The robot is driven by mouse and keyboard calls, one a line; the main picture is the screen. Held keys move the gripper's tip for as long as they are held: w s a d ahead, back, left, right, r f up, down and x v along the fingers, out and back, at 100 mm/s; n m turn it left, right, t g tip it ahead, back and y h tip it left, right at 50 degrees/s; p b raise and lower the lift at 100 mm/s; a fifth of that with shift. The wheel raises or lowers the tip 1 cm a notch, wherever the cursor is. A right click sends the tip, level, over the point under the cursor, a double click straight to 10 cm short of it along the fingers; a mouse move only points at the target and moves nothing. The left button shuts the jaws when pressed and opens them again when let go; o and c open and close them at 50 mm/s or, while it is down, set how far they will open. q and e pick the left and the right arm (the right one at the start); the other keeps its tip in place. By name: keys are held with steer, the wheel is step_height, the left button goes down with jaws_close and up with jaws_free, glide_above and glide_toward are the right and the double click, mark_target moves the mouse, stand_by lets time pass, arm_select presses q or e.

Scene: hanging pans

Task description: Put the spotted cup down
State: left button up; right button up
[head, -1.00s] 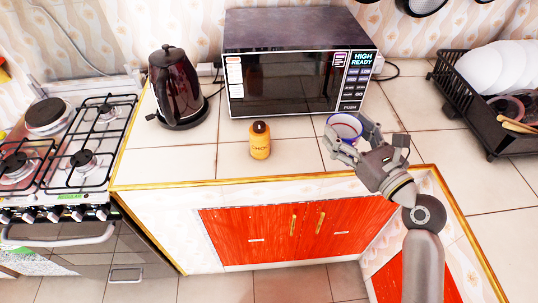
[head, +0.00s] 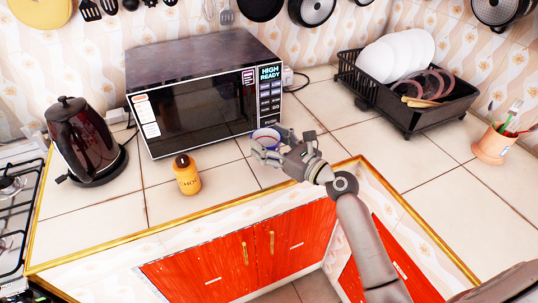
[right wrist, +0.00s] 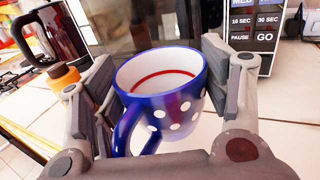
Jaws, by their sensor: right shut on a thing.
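The spotted cup (head: 265,137) is blue with white dots, white inside with a red ring. In the right wrist view the cup (right wrist: 172,112) sits upright or slightly tilted between the two fingers, its handle toward the camera. My right gripper (head: 268,151) is shut on it, with one finger on each side. The cup is over the tiled counter (head: 222,205), in front of the microwave's right part. I cannot tell whether its base touches the tiles; the base is hidden in the head view. My left gripper is not in view.
The microwave (head: 205,108) stands right behind the cup. A yellow bottle (head: 187,178) and a dark kettle (head: 82,140) stand to the left. A black dish rack (head: 425,105) with plates and a utensil pot (head: 492,146) stand to the right. Tiles between microwave and rack are clear.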

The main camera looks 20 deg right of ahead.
mark_target(263, 139)
steer(key=w+f, duration=0.2)
steer(key=shift+w+d+f+b, duration=0.1)
steer(key=shift+d+f+b, duration=0.25)
steer(key=shift+b, duration=0.05)
steer(key=shift+f+b, duration=0.35)
steer(key=shift+f, duration=1.15)
steer(key=shift+f, duration=0.1)
steer(key=o, duration=1.1)
steer(key=b+v, duration=0.1)
steer(key=v, duration=1.1)
